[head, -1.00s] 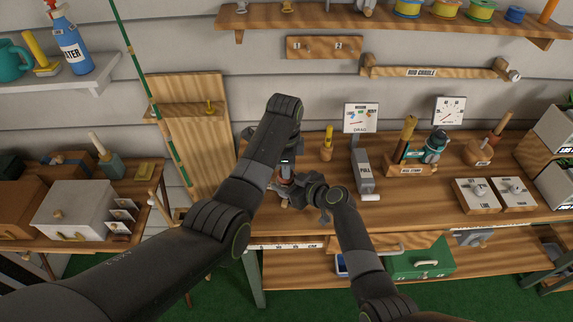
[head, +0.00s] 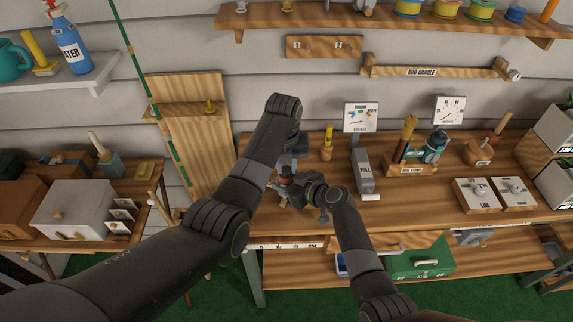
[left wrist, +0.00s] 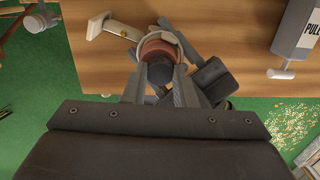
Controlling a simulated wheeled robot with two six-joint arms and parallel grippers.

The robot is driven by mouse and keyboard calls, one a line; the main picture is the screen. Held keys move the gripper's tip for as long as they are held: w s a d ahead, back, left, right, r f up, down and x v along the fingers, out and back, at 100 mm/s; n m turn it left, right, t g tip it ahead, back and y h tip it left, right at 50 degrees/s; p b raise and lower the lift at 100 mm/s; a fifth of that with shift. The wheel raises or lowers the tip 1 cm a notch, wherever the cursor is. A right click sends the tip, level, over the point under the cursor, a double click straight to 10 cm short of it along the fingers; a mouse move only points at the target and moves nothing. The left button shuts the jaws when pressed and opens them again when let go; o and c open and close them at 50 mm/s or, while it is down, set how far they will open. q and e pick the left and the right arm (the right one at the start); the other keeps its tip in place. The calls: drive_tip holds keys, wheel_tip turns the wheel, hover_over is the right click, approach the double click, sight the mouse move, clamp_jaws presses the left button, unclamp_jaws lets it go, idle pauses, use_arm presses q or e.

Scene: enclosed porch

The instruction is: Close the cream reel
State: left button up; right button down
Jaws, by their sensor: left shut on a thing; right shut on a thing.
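The cream reel (left wrist: 168,37) shows in the left wrist view at the bench's front edge, with a pale rim, a copper-brown ring and a dark round end. My left gripper (left wrist: 159,88) has its fingers on either side of that dark end, shut on it. My right gripper (left wrist: 187,47) reaches in from the right and is shut at the reel; its exact contact is hidden. In the head view my left gripper (head: 285,170) and right gripper (head: 300,190) meet over the bench's left part. Only a small brown part of the reel (head: 284,179) shows between them.
A grey PULL device (head: 364,172) stands right of the grippers on the workbench (head: 420,208). A cream and wooden piece (left wrist: 108,25) lies close left of the reel in the left wrist view. A fishing rod (head: 150,95) leans at the left.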

use_arm(q)
drive_tip(key=shift+w+a+f+m, duration=0.1)
drive_tip(key=shift+a+m, duration=0.3)
drive_tip(key=shift+a, duration=0.05)
drive_tip(key=o, duration=0.9)
drive_tip(key=shift+o, duration=0.2)
drive_tip(key=shift+d, duration=0.15)
drive_tip(key=shift+d, duration=0.1)
drive_tip(key=shift+r, duration=2.35)
drive_tip(key=shift+c, duration=0.3)
